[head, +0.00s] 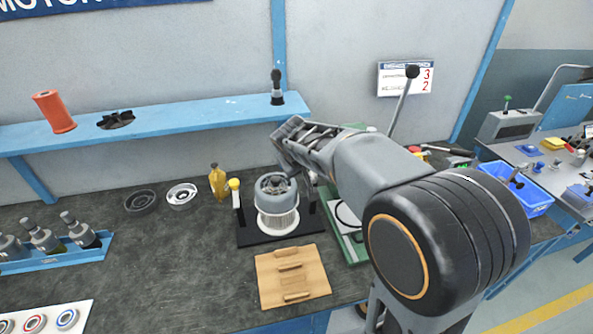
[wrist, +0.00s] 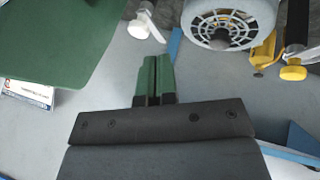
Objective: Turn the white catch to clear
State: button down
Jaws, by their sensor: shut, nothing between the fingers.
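The blower unit (head: 275,190), a grey motor body over a white finned ring, stands on a black base (head: 262,236). In the wrist view its slotted round housing (wrist: 222,18) is at the top. The white catch (wrist: 142,26), a small white knob and lever, is at the upper left of the wrist view, left of the housing. In the head view I cannot make it out clearly beside my arm. My gripper (wrist: 158,62) is shut and empty, its green fingertips together. They point between the catch and the housing, apart from both in the picture. In the head view my gripper (head: 285,150) is above the blower.
A yellow bottle (head: 217,183) stands left.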

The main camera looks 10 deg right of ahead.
jog(key=shift+n+t+h, duration=0.3)
jog(key=shift+n, duration=0.1)
jog(key=w, duration=0.1)
jog(key=w+a+f, duration=0.1)
jog(key=w, duration=0.3)
jog(key=shift+a+f, duration=0.35)
jog(key=shift+f, duration=0.05)
jog(key=p+x, duration=0.1)
jog(key=x, duration=0.8)
jog(key=shift+w+f, duration=0.15)
jog(key=shift+w, duration=0.1)
jog(key=w+d+m+h+b, duration=0.1)
jog(key=m+b, duration=0.1)
jog(key=b, duration=0.1)
jog(key=d+m+g+h+b, duration=0.1)
jog(key=b, duration=0.2)
jog(key=shift+w+f+m, duration=0.1)
jog(key=shift+w+m, duration=0.3)
jog(key=shift+s+a+b, duration=0.15)
jog(key=shift+b, duration=0.2)
